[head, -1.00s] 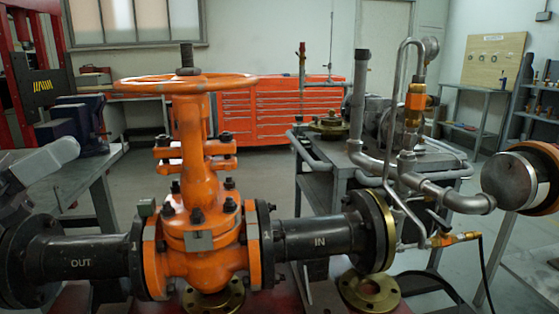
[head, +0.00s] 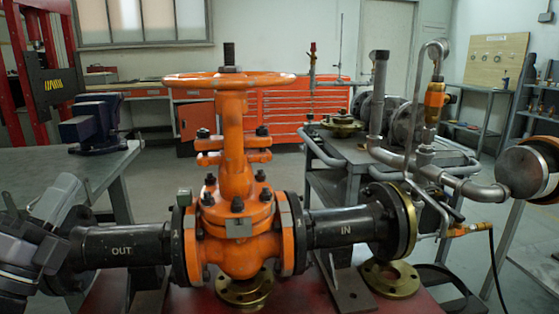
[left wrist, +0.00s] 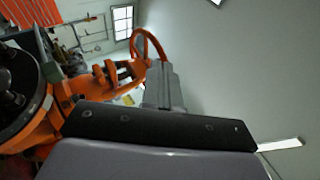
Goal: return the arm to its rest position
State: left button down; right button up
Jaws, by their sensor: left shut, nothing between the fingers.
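My left gripper (head: 58,200) is at the left edge of the head view, grey and tilted, its tip pointing up and right. It is shut and empty. It overlaps the left end of the black OUT pipe in the picture; I cannot tell whether they touch. In the left wrist view its grey fingers (left wrist: 165,88) show together beyond a dark plate. The orange gate valve (head: 238,225) stands upright to its right, with its orange handwheel (head: 228,81) on top. My right gripper is not in view.
The black OUT pipe (head: 122,247) and IN pipe (head: 340,227) flank the valve. A grey cart (head: 355,152) with piping stands behind right. A round metal disc (head: 522,172) is at the far right. A bench with a blue vise (head: 90,125) stands behind left.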

pick_arm(q)
jog(key=s+f+n+g+y, duration=0.3)
jog(key=f+n+g+y, duration=0.25)
jog(key=f+n, duration=0.55)
jog(key=s+f+n+g+y, duration=0.35)
jog(key=f+n+g, duration=0.3)
jog(key=f, duration=0.75)
jog(key=s+d+f+n+g+h, duration=0.2)
jog(key=s+d+f+g, duration=0.3)
jog(key=s, duration=0.4)
jog(key=s+d+f+n+g+h, duration=0.15)
jog(key=s+d+f+g, duration=0.25)
jog(key=s+f, duration=0.45)
jog(key=w+d+f+t+h, duration=0.2)
jog(key=w+d+f+t, duration=0.1)
jog(key=w+f+t, duration=0.35)
notch_tip(320, 180, up, 14)
jog(key=p, duration=1.6)
jog(key=shift+a+r, duration=0.15)
jog(key=shift+a, duration=0.2)
jog(key=shift+w+t, duration=0.15)
jog(key=shift+t, duration=0.1)
